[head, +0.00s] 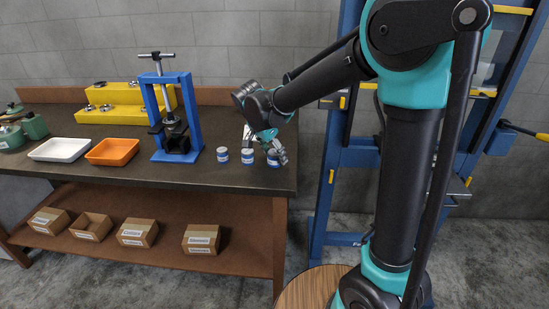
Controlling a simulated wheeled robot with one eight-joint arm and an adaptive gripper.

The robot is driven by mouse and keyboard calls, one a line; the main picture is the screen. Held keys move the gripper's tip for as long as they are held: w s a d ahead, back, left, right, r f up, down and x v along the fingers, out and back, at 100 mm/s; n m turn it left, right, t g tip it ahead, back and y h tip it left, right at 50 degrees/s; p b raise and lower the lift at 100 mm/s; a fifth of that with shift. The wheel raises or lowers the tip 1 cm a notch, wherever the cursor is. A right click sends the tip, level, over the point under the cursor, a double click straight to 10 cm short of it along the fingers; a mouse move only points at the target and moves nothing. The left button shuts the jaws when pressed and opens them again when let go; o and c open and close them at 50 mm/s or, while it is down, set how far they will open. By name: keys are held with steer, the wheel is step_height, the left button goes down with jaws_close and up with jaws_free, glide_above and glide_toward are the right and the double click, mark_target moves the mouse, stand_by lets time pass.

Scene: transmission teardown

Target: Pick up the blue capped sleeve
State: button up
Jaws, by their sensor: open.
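Three small sleeves with blue bands and pale caps stand upright in a row near the bench's right end: the left sleeve (222,154), the middle sleeve (247,156) and the right sleeve (273,160). My gripper (265,146) is open, low over the middle and right sleeves. One finger shows above the middle sleeve and the other in front of the top of the right sleeve, partly hiding it. I cannot tell whether either finger touches a sleeve. No sleeve appears lifted.
A blue press (188,118) stands left of the sleeves. An orange tray (112,151), a white tray (60,149) and yellow blocks (125,97) are farther left. Labelled cardboard boxes (201,239) sit on the lower shelf. A blue frame (345,170) rises right of the bench. Bench front is clear.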

steer(key=shift+f, duration=0.25)
steer(key=shift+c, duration=0.6)
jaws_close()
steer(key=shift+r, duration=0.15)
